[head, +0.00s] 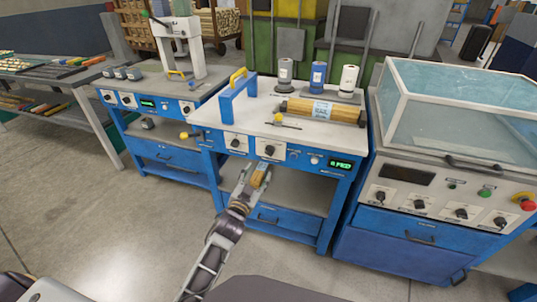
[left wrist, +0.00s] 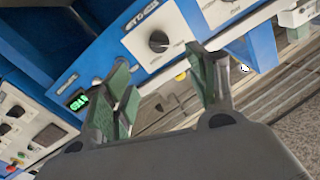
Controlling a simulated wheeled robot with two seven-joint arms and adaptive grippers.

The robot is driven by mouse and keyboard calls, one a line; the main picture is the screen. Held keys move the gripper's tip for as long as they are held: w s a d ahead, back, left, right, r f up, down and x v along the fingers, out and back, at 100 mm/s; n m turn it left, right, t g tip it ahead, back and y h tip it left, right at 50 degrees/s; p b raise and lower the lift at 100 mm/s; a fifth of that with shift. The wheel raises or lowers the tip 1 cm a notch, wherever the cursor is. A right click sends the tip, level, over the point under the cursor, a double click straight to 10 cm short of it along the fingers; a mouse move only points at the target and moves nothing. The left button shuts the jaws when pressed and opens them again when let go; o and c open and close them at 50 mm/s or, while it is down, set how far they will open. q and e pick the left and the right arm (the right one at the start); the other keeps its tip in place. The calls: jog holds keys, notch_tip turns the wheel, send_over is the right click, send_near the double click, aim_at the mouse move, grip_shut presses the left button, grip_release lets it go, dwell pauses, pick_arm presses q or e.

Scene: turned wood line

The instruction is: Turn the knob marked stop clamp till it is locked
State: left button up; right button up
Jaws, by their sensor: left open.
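Two black knobs sit on white plates on the front of the middle blue bench: a left knob (head: 236,143) and a right knob (head: 270,150). Their labels are too small to read, so I cannot tell by marking which is the stop clamp. My left gripper (head: 261,175) is open just below and in front of the right knob. In the left wrist view, the right knob (left wrist: 158,41) shows beyond the open green-padded fingers (left wrist: 163,75), with nothing between them. The knob's turn position is unclear. My right gripper is not in view.
A green display (head: 341,164) and small buttons are right of the knobs. A yellow-tipped lever (head: 188,135) sticks out at the left corner. A wooden roll (head: 325,110) lies on the bench top (head: 250,115). A glass-covered machine (head: 455,115) stands close on the right.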

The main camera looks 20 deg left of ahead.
pick_arm(q)
jog(key=shift+w, duration=0.1)
send_near(268, 153)
jog(key=shift+w, duration=1.35)
jog(key=shift+w+d+b, duration=0.15)
jog(key=shift+w+b, duration=0.45)
jog(key=shift+w, duration=1.05)
jog(key=shift+w+b, duration=0.3)
jog(key=shift+w, duration=0.65)
jog(key=shift+w+d, duration=0.1)
jog(key=shift+w, duration=0.95)
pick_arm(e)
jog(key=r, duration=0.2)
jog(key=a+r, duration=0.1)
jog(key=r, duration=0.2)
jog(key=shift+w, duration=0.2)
